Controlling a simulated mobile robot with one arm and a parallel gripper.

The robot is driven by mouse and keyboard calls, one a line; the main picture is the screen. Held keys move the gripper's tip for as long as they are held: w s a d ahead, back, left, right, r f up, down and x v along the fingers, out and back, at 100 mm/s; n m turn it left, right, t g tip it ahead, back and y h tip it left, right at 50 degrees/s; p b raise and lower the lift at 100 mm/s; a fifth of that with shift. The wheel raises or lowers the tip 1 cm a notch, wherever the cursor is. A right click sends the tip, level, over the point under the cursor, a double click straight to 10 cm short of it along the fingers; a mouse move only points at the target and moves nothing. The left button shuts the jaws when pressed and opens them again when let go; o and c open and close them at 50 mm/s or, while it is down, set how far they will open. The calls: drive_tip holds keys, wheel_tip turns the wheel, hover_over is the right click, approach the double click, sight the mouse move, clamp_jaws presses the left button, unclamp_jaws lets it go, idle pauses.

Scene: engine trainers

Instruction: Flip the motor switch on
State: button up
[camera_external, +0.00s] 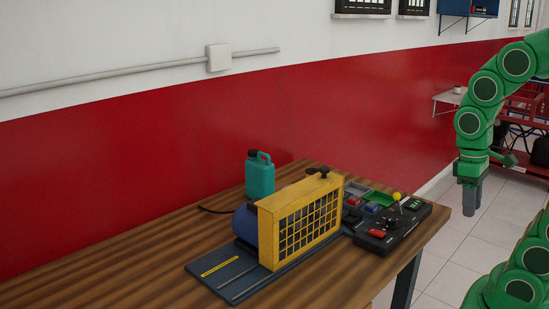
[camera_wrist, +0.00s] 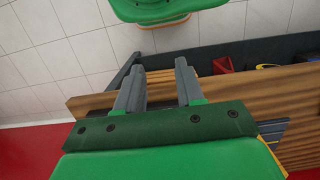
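A black control panel (camera_external: 405,229) lies near the right end of the wooden table. It carries a red part (camera_external: 376,233), a green-lit part (camera_external: 414,204) and a yellow ball-topped lever (camera_external: 397,196). I cannot tell which of these is the motor switch, or its position. My gripper (camera_external: 469,211) hangs pointing down, right of the panel and beyond the table's end, touching nothing. In the wrist view my gripper (camera_wrist: 157,68) has its two grey fingers apart with nothing between them.
The wooden table (camera_external: 130,270) bears a yellow-grilled engine unit (camera_external: 305,222) on a dark base, left of the panel. A teal jug (camera_external: 259,176) and small trays (camera_external: 377,199) stand behind. A red wall (camera_external: 120,165) runs along the back. The table's front left is clear.

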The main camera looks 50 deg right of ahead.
drive_tip(key=shift+w, duration=0.35)
drive_tip(key=c, duration=0.5)
drive_tip(key=w+n, duration=0.3)
drive_tip(key=w, duration=0.1)
drive_tip(key=w+n, duration=0.3)
drive_tip(key=w, duration=0.2)
drive_tip(key=w+n, duration=0.4)
drive_tip(key=shift+w+d+r, duration=0.15)
drive_tip(key=shift+w+d, duration=0.15)
clamp_jaws()
drive_tip(key=w+d+f+n, duration=0.1)
drive_tip(key=w+f+n, duration=0.2)
drive_tip(key=w+n, duration=0.5)
drive_tip(key=w, duration=0.3)
drive_tip(key=shift+w+d, duration=0.25)
drive_tip(key=shift+w, duration=0.1)
